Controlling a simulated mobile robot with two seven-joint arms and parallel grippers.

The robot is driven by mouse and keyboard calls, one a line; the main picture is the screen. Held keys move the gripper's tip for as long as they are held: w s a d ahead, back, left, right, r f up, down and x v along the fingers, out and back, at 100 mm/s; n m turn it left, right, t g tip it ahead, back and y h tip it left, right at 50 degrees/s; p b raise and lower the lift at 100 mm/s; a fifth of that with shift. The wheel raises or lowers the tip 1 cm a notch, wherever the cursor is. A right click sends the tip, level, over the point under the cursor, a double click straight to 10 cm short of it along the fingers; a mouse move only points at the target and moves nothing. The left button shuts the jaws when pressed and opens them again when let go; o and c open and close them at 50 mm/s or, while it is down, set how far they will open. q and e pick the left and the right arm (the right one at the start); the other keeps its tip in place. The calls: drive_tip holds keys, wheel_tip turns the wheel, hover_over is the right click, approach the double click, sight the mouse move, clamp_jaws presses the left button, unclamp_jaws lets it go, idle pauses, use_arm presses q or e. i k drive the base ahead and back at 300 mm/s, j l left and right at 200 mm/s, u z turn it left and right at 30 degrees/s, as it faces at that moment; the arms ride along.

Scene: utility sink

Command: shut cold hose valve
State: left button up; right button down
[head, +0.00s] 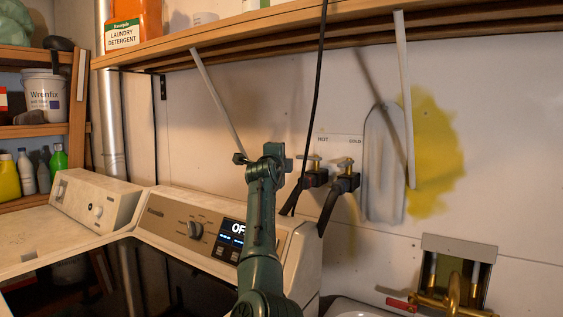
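The cold hose valve (345,163) is on the wall under the word COLD, right of centre in the head view. It has a small brass-coloured top and a dark body, with a black hose (328,210) hanging down from it. Its handle is too small to read clearly. The matching hot valve (314,160) is just to its left under the word HOT. My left gripper (265,158) is at the top of a green arm rising from the bottom. In the picture it is left of both valves and apart from them. Its finger opening is unclear. My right gripper is out of view.
A washer with a lit display (231,240) stands below the gripper. A wooden shelf (330,22) runs overhead, with a black cord (319,90) hanging from it. An ironing board shape (384,165) is right of the valves. A brass faucet (452,296) is at lower right.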

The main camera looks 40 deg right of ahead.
sight(347, 164)
drive_tip(key=i+j, duration=0.15)
drive_tip(key=j, duration=0.2)
drive_tip(key=k, duration=0.95)
